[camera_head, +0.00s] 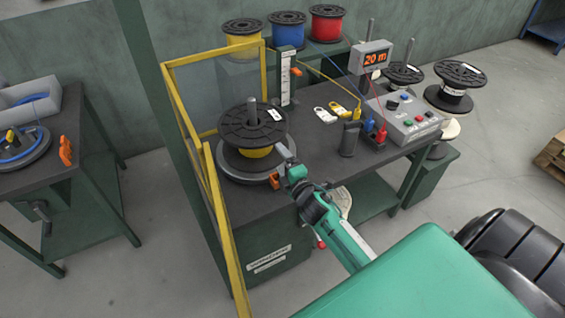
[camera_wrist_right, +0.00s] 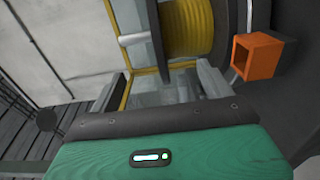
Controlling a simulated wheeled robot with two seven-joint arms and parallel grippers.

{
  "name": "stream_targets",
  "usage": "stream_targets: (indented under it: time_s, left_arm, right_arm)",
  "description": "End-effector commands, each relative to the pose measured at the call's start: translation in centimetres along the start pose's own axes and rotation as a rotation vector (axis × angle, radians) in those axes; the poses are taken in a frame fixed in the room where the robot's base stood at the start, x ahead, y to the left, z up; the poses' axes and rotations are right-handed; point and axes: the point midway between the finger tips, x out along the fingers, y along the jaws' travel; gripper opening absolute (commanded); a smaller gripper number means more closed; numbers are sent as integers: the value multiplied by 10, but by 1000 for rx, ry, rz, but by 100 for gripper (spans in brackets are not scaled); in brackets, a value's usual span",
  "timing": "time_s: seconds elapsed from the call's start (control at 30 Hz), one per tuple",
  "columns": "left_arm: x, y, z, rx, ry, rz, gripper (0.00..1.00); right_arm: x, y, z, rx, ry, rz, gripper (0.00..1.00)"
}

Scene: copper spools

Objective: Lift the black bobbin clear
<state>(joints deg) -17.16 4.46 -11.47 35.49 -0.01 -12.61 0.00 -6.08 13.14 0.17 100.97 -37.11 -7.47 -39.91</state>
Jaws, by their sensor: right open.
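The black bobbin (camera_head: 240,124), wound with yellow wire, sits upright on a grey spindle (camera_head: 252,106) above a round grey turntable (camera_head: 237,166) on the dark bench. My right gripper (camera_head: 287,157) is at the near right side of the bobbin, apart from its upper flange as far as I can tell. The bobbin's yellow winding (camera_wrist_right: 195,28) and black flange show just beyond the fingertips. My left gripper is not in view.
A yellow guard frame (camera_head: 215,190) stands left of the bobbin. An orange block (camera_wrist_right: 258,58) is close to the right finger. Blue (camera_head: 287,27) and red (camera_head: 326,23) spools stand behind.

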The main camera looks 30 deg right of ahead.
Motion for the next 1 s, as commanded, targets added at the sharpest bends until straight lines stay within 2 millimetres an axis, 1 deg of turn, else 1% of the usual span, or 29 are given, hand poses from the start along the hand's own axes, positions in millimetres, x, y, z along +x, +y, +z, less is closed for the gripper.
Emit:
stream_targets:
  time_s: [0.17,0.47,0.63,0.8,1.0]
  left_arm:
    - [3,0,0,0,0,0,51]
    - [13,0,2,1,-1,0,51]
    - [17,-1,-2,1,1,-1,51]
    - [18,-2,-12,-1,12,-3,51]
    - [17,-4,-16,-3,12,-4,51]
  right_arm:
    - [15,0,0,-5,3,5,82]
    - [59,0,0,-3,3,5,82]
    - [81,0,0,-2,2,4,82]
    - [94,0,0,-3,2,4,82]
    - [99,0,0,-2,2,2,82]
